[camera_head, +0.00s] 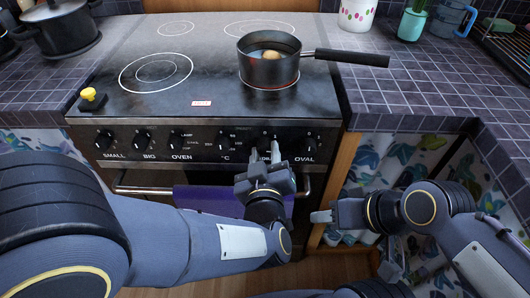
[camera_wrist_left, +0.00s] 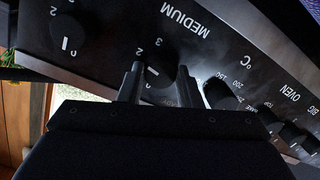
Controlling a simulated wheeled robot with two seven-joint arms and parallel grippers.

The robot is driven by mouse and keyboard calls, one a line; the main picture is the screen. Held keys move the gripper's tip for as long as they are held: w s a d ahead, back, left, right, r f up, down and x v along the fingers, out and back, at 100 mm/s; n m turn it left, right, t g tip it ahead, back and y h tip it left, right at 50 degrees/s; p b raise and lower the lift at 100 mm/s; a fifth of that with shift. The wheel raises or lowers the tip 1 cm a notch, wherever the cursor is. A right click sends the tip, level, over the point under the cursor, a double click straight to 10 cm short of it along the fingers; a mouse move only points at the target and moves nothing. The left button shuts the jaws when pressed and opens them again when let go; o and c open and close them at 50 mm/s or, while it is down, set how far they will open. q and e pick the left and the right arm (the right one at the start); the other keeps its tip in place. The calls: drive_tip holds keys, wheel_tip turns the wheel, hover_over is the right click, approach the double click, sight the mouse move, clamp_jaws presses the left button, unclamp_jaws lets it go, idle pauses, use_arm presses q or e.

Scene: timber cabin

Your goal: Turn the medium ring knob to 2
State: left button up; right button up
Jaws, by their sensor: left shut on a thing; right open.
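The medium ring knob is a black round knob on the stove's front panel; in the left wrist view the medium ring knob (camera_wrist_left: 160,72) shows under the upside-down MEDIUM label. It has a short white mark, and the figures 2 and 3 show on the panel beside it. My left gripper (camera_head: 264,153) has one finger on each side of this knob and is shut on it; the fingers (camera_wrist_left: 157,82) hide part of it. In the head view the gripper covers most of the knob and its label. My right gripper (camera_head: 322,216) is open and empty, low in front of the cabinet right of the stove.
The OVAL knob (camera_head: 302,142) is close on the right and the °C knob (camera_head: 225,140) close on the left. A saucepan (camera_head: 270,68) stands on the hob above, its handle over the right counter. A purple towel (camera_head: 208,201) hangs from the oven handle (camera_head: 150,190).

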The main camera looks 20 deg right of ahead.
use_arm(q)
drive_tip(key=shift+f, duration=0.15)
drive_tip(key=o, duration=1)
drive_tip(key=shift+c, duration=0.2)
drive_tip(key=v, duration=0.7)
drive_tip(key=shift+s+p, duration=0.35)
drive_tip(key=shift+s, duration=0.1)
drive_tip(key=shift+a, duration=0.1)
